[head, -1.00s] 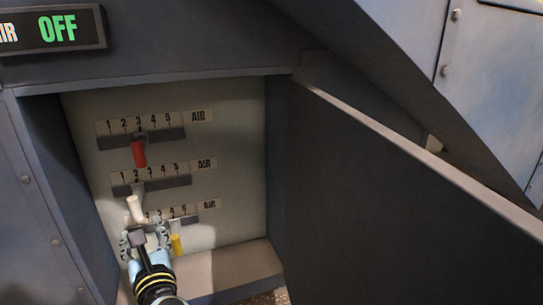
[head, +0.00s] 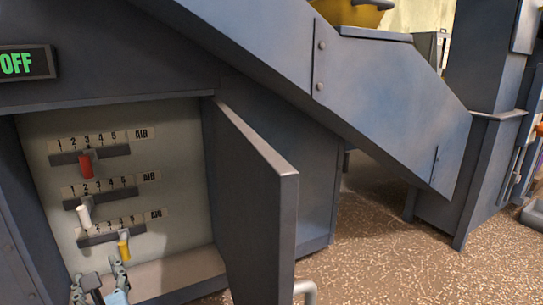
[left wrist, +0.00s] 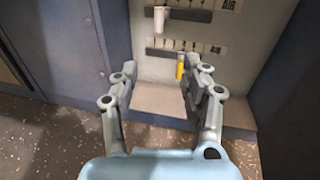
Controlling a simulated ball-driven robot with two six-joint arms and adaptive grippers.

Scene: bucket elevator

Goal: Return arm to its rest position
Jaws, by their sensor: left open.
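My left gripper (head: 99,285) is at the bottom left of the head view, in front of the open cabinet and below the levers. In the left wrist view the left gripper (left wrist: 156,85) has its fingers wide apart with nothing between them. The cabinet's back panel holds a red lever (head: 86,166), a white lever (head: 84,216) and a yellow lever (head: 123,249), each in a numbered slot. The white lever (left wrist: 160,18) and yellow lever (left wrist: 180,67) also show in the left wrist view, apart from the fingers. My right gripper is not in view.
The cabinet door (head: 252,205) stands open to the right of the levers. A sloping blue-grey chute (head: 390,95) runs above it. A sign (head: 25,64) reads OFF in green. Speckled floor (head: 370,240) lies clear to the right.

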